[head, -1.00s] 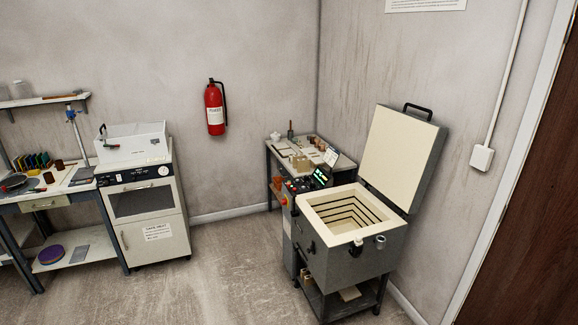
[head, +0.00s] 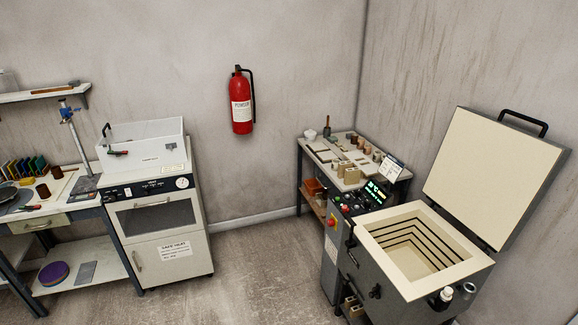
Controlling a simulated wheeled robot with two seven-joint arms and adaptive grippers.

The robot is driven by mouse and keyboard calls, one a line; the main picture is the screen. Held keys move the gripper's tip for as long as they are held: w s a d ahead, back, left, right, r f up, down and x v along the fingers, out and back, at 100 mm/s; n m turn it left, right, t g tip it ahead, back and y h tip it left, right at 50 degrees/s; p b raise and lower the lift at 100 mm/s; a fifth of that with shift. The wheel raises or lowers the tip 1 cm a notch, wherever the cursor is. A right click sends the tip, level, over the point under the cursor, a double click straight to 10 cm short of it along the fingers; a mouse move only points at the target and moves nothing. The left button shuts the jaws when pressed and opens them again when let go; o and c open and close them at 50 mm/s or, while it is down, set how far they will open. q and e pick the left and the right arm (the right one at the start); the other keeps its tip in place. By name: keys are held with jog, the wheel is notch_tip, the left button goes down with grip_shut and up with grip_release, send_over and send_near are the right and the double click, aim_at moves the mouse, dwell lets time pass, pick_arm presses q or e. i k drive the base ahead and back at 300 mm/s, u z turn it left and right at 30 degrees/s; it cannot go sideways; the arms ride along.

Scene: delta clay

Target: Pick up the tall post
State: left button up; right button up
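Several small beige and tan upright pieces (head: 352,175) stand on a small side table behind the kiln. They look like kiln posts, but at this size I cannot tell which one is the tall post. A dark upright item with a green base (head: 328,128) stands at the table's back left, beside a small white pot (head: 310,134). Neither of my grippers is in the head view.
The open kiln (head: 368,262) and its control box (head: 375,194) stand in front of the side table (head: 402,178). A white oven (head: 155,220) and a workbench (head: 48,212) are on the left. The floor (head: 255,270) between is clear.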

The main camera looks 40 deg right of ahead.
aim_at(352, 175)
jog(key=z, duration=0.1)
jog(key=i, duration=1.45)
jog(key=z, duration=1.3)
jog(key=i, duration=0.9)
jog(key=z, duration=0.75)
